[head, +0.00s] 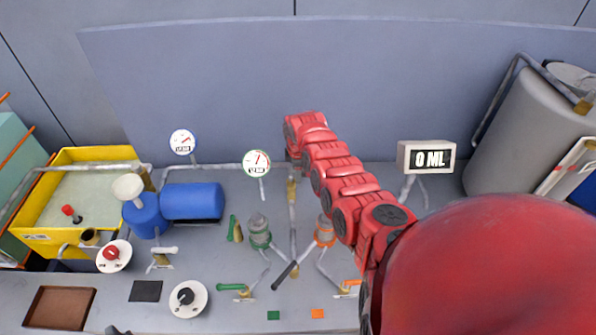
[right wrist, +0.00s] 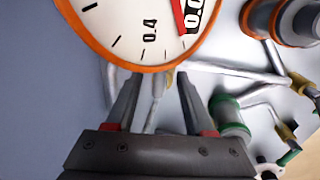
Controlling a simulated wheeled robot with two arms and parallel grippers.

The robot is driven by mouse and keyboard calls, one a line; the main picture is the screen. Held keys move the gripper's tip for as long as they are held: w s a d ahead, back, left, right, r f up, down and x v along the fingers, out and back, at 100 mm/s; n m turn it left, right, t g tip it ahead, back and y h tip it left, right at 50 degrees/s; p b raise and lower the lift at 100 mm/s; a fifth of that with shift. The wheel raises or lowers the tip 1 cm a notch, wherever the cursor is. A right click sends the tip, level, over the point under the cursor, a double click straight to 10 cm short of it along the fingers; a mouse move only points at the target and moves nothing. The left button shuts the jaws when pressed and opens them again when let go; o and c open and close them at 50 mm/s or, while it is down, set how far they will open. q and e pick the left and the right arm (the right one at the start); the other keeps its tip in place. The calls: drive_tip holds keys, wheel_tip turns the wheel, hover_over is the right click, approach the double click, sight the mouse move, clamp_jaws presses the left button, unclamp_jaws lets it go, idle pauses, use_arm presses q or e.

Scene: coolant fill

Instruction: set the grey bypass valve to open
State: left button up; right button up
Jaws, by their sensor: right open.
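A dark grey lever (head: 284,276), which looks like the bypass valve's handle, lies slantwise at the foot of a central upright pipe (head: 293,225). It points down-left. A second, pale-handled valve (head: 162,252) sits to the left, by the blue pump. My right arm reaches in from the right to the upper middle; its gripper is hidden in the head view. In the right wrist view my right gripper (right wrist: 158,85) is open, with pale pipework behind its fingers and no hold visible. A dark shape (head: 116,330) at the bottom edge may be my left gripper's tip.
An orange-rimmed gauge (right wrist: 150,25) fills the upper wrist view, close to the fingertips. Green-banded (head: 259,232) and orange-banded (head: 325,232) couplings flank the central pipe. A green lever (head: 231,287) is at left. A display (head: 427,157) reads 0 ML.

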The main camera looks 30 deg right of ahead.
clamp_jaws()
idle(0.3)
